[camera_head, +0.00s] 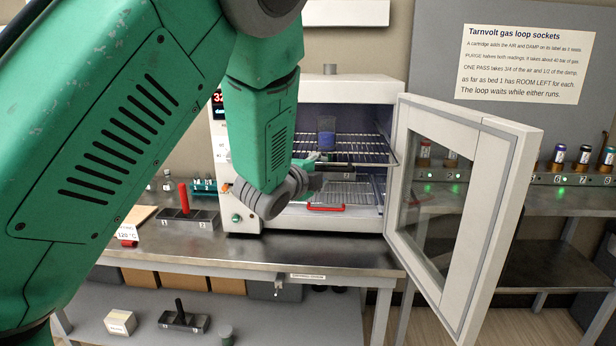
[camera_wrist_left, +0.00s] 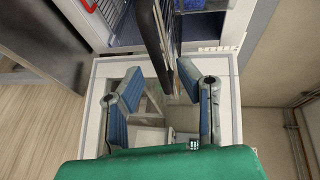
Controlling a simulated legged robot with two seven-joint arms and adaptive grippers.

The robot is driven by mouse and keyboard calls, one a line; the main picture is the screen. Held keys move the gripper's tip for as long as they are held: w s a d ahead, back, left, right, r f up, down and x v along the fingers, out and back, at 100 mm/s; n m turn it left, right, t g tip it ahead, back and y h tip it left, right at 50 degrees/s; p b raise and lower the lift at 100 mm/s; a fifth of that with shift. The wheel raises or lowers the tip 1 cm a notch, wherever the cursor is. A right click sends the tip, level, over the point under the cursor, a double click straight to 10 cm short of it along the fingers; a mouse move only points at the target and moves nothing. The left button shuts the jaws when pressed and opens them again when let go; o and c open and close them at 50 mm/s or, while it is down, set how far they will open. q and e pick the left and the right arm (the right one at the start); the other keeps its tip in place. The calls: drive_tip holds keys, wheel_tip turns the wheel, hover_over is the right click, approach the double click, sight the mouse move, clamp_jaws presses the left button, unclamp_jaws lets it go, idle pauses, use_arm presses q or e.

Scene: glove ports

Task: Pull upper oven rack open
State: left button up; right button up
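The white oven stands open. Its upper rack (camera_head: 300,147) is a wire shelf bearing a beaker with blue contents (camera_head: 326,132). A dark bar with a number label (camera_head: 345,173) shows just below the rack's front. My left gripper (camera_head: 314,172) is at the oven's mouth, near the rack's front, partly hidden by my wrist. In the left wrist view its blue-padded fingers (camera_wrist_left: 158,72) are apart, with a dark slatted edge (camera_wrist_left: 150,42) between them; I cannot tell whether they touch it. A lower rack with a red handle (camera_head: 326,208) sits below. My right gripper is not in view.
The glass-paned oven door (camera_head: 464,200) stands open at right. A dark numbered holder with a red post (camera_head: 184,205) sits on the metal bench (camera_head: 262,252) at left. Several cartridges (camera_head: 557,155) stand in a lit row at right. My left arm covers much of the left.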

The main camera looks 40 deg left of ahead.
use_arm(q)
drive_tip(key=a+v, duration=0.1)
drive_tip(key=v, duration=0.7)
drive_tip(key=shift+s+d, duration=0.15)
drive_tip(key=shift+d, duration=0.15)
drive_tip(key=shift+f, duration=0.1)
drive_tip(key=s+d+f+n+g+b, duration=0.1)
drive_tip(key=s+f+n+g, duration=0.15)
drive_tip(key=f, duration=0.65)
drive_tip(key=s+d+f+n+g+h, duration=0.15)
drive_tip(key=s+f, duration=0.25)
drive_tip(key=f, duration=0.5)
drive_tip(key=s+d+f+n+g+y+b, duration=0.1)
drive_tip(key=s+d+f+n+g, duration=0.15)
drive_tip(key=f, duration=0.65)
drive_tip(key=s+d+f+n+g+h, duration=0.1)
drive_tip(key=s+f+n+g, duration=0.3)
drive_tip(key=s+f, duration=0.4)
drive_tip(key=s+d+f+n+g+h+b, duration=0.1)
drive_tip(key=s+d+f+n+g, duration=0.3)
drive_tip(key=s+f, duration=0.5)
drive_tip(key=s, duration=0.6)
drive_tip(key=shift+d+f, duration=0.2)
drive_tip(key=shift+d, duration=0.05)
